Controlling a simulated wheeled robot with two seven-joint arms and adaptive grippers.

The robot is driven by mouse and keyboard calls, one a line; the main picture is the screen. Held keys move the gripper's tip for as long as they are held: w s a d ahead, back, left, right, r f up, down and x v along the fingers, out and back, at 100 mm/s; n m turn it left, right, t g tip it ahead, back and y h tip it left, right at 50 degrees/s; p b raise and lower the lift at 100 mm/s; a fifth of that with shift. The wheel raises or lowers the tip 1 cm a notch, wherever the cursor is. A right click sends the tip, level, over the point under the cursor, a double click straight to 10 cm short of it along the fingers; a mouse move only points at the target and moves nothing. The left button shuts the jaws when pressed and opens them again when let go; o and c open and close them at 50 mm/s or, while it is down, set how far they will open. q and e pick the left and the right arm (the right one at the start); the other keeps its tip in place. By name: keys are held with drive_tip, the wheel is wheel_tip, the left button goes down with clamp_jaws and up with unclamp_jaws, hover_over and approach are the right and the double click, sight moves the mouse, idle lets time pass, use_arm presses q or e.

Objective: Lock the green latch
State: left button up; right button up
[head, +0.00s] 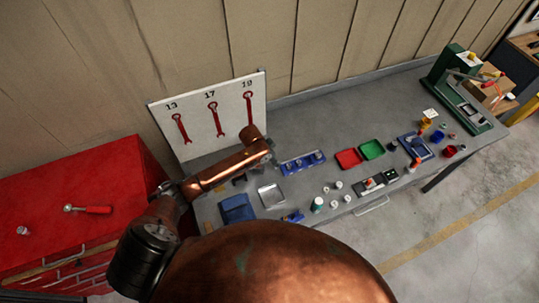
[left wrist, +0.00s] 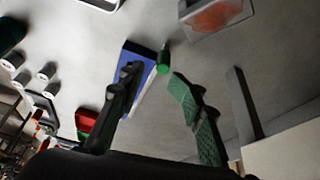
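A small green cylindrical piece (left wrist: 163,62), which looks like the latch, stands at the edge of a blue and white board (left wrist: 137,52) in the left wrist view. My left gripper (left wrist: 155,76) has its two fingers apart with nothing between the tips; the green piece lies just beyond the gap. I cannot tell whether they touch. In the head view a blue strip with several small fittings (head: 303,163) lies on the bench, probably the same board; its latch is too small to make out. My left arm hides most of the left gripper there. My right gripper is not in view.
A shiny metal tray (head: 271,195) and a blue bin (head: 237,208) lie near the arm. Red (head: 348,158) and green (head: 372,149) trays are farther right. A white tool board (head: 200,140) with wrenches stands behind. A green press (head: 455,90) stands at the right end.

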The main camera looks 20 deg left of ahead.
use_arm(q)
drive_tip(key=v, duration=0.8)
drive_tip(key=shift+r, duration=0.15)
